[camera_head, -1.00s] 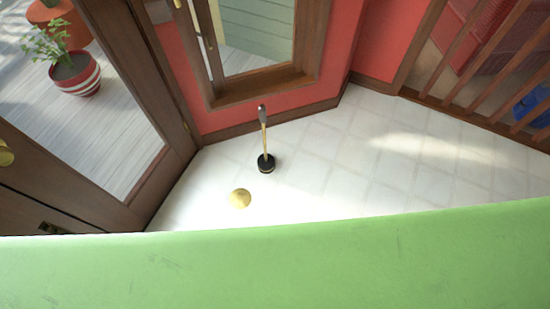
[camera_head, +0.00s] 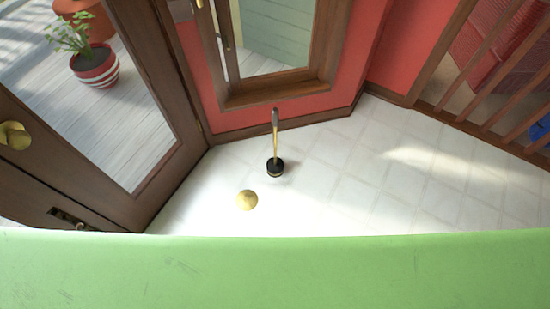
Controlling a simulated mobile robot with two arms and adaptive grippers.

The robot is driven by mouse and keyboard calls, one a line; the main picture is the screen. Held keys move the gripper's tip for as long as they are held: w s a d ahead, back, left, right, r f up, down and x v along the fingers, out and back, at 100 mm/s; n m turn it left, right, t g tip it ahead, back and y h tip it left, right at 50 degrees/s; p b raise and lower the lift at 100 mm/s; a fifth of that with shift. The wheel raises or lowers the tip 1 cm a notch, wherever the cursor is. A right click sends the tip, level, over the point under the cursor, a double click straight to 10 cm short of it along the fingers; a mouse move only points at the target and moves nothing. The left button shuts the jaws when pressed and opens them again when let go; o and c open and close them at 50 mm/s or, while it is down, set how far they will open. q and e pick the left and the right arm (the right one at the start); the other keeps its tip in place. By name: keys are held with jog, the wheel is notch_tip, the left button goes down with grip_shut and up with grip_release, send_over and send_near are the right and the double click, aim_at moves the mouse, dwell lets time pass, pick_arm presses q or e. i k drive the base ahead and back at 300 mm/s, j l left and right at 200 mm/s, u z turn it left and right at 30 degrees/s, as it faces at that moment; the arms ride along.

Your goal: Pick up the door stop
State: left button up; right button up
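Two small things stand on the pale tiled floor. One is a low gold dome (camera_head: 247,200), which looks like a door stop. The other has a round black base (camera_head: 275,168), with a thin gold rod and a grey top rising from it; I cannot tell for sure which of the two is the door stop. They stand apart, the dome lower and to the left in the picture. Nothing touches either from above. Neither of my grippers shows in the head view.
A brown framed glass door (camera_head: 165,150) with a gold knob (camera_head: 14,135) is at left. A potted plant (camera_head: 95,68) shows through its glass. Wooden railings (camera_head: 490,85) are at upper right. A green surface (camera_head: 300,270) hides the nearest floor. The tiles at right are clear.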

aim_at(275, 167)
jog(key=i+l+u, duration=0.3)
jog(key=i, duration=0.25)
jog(key=i+l+u, duration=0.25)
jog(key=i+l, duration=0.25)
